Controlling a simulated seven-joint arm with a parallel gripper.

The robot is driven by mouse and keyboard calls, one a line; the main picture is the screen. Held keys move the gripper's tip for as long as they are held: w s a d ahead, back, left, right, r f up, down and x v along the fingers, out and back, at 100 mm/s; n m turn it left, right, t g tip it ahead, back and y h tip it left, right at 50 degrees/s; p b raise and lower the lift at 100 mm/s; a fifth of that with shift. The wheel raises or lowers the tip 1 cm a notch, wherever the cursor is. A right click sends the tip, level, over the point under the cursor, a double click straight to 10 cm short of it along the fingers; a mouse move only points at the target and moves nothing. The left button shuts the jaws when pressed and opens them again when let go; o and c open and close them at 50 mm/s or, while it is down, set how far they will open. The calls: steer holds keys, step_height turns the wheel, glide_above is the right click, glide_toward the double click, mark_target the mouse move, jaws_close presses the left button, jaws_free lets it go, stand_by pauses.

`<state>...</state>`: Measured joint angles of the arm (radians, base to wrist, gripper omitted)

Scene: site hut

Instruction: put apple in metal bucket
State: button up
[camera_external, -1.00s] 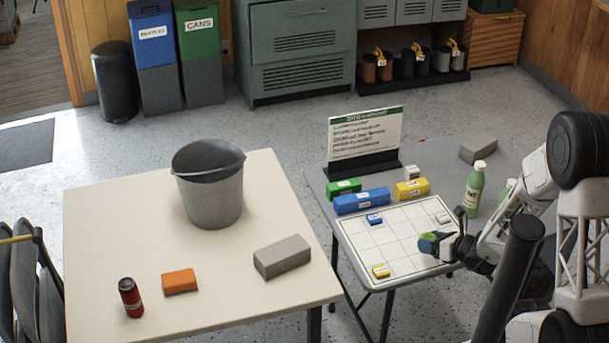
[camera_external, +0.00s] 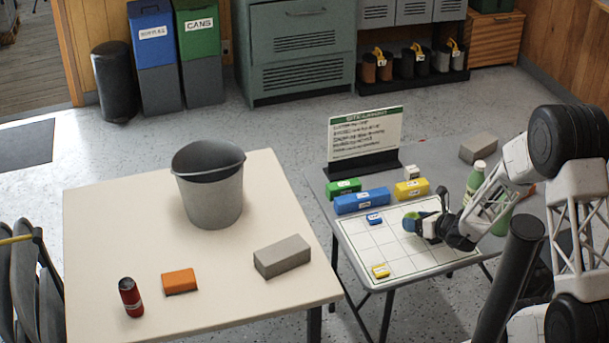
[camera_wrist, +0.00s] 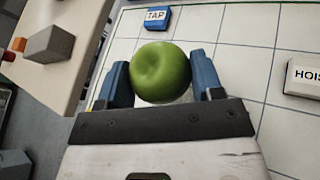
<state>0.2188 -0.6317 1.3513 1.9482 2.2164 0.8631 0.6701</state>
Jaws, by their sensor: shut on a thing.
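The green apple (camera_wrist: 161,72) sits between the two blue fingertips of my gripper (camera_wrist: 160,82) in the wrist view, with a finger on each side. In the external view my gripper (camera_external: 412,222) is shut on the apple above the white grid board, and the fingers largely hide the apple there. The metal bucket (camera_external: 212,200) stands upright on the cream table to the left, its mouth facing up. The bucket does not show in the wrist view.
On the grid board (camera_external: 400,262) lie small labelled blocks. Blue (camera_external: 362,201), green (camera_external: 343,187) and yellow (camera_external: 411,188) blocks, a sign (camera_external: 364,135) and bottles stand around it. A grey brick (camera_external: 282,256), an orange block (camera_external: 179,281) and a red can (camera_external: 131,297) rest on the cream table (camera_external: 110,230).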

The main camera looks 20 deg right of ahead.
steer(key=shift+w, duration=0.1)
steer(key=shift+w, duration=0.3)
steer(key=shift+s+f, duration=0.1)
steer(key=shift+f, duration=1.7)
steer(key=shift+f, duration=0.1)
steer(key=o, duration=1)
steer(key=shift+v, duration=6.05)
